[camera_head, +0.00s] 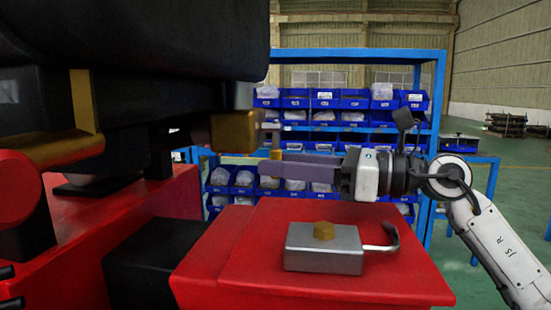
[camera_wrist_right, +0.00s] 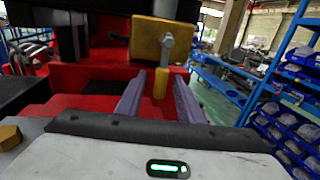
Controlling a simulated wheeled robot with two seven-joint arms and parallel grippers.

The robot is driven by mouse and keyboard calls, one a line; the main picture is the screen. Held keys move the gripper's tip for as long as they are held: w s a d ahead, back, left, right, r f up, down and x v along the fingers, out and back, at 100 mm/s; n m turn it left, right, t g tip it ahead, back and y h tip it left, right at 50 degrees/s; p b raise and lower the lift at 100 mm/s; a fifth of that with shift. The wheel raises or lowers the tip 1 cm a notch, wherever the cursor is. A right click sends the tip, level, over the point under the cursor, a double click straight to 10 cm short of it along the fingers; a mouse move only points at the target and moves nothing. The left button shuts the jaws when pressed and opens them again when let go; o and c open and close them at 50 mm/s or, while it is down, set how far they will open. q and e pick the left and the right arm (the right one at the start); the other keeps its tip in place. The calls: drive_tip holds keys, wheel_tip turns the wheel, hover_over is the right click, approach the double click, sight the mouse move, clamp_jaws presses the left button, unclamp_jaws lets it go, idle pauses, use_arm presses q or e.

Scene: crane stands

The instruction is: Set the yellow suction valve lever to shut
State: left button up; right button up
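The yellow valve block (camera_head: 233,131) is on the side of the dark machine. A thin grey lever (camera_head: 271,137) with a yellow grip (camera_head: 275,154) hangs down from it. In the right wrist view, the yellow block (camera_wrist_right: 165,42) has a grey bolt head, and the yellow grip (camera_wrist_right: 160,84) points downward. My right gripper (camera_head: 272,170) reaches in from the right at the grip's height. In its wrist view, the two fingers (camera_wrist_right: 160,92) are apart, with the grip between their tips; no clear contact shows. My left gripper is not in view.
A silver box (camera_head: 323,250) with a brass hex knob and a hooked silver handle (camera_head: 388,240) stands on the red deck (camera_head: 270,220) below my right gripper. The dark machine body (camera_head: 140,40) fills the upper left. Blue bin shelves (camera_head: 345,55) stand behind.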

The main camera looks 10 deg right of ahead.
drive_tip(key=shift+w+a, duration=0.35)
drive_tip(key=shift+a, duration=0.25)
clamp_jaws()
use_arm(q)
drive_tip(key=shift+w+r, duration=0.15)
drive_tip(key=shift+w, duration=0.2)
